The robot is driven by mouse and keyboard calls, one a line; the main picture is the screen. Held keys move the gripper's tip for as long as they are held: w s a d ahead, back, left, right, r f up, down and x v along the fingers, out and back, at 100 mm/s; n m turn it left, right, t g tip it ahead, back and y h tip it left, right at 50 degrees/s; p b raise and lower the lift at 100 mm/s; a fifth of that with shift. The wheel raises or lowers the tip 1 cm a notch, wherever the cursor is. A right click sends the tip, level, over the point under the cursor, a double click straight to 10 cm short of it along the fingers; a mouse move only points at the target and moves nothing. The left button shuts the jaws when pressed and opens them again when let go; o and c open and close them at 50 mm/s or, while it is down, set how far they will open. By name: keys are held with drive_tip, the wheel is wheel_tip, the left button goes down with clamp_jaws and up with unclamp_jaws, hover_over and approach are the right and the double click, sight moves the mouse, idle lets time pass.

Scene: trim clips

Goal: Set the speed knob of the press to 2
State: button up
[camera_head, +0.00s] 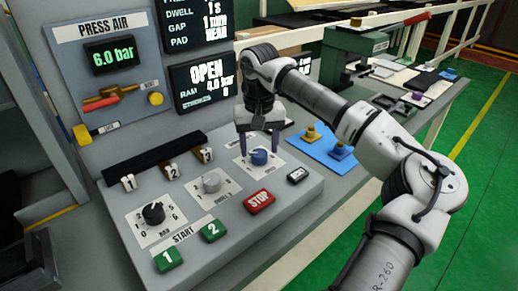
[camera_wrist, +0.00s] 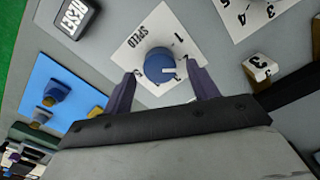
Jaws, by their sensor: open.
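The speed knob (camera_head: 259,157) is a blue round knob on a white card on the press's sloped control panel. A 1 shows on the card up and right of the knob. The other marks there are partly covered by my finger, so I cannot read the setting. My gripper (camera_head: 259,149) is over the knob, its two dark fingers open on either side. In the wrist view the gripper (camera_wrist: 161,70) straddles the knob; I cannot tell whether either finger touches it.
A grey knob (camera_head: 211,183) and a black knob (camera_head: 154,213) sit left of the speed knob. A red STOP button (camera_head: 259,201) and a black RESET button (camera_head: 297,175) are close by. Several numbered switches (camera_head: 171,170) stand behind. A blue mat (camera_head: 318,143) lies right of the panel.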

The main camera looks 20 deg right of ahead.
sight(259, 152)
wheel_tip(259, 152, up, 12)
drive_tip(key=shift+r+b, duration=0.2)
drive_tip(key=shift+b, duration=0.2)
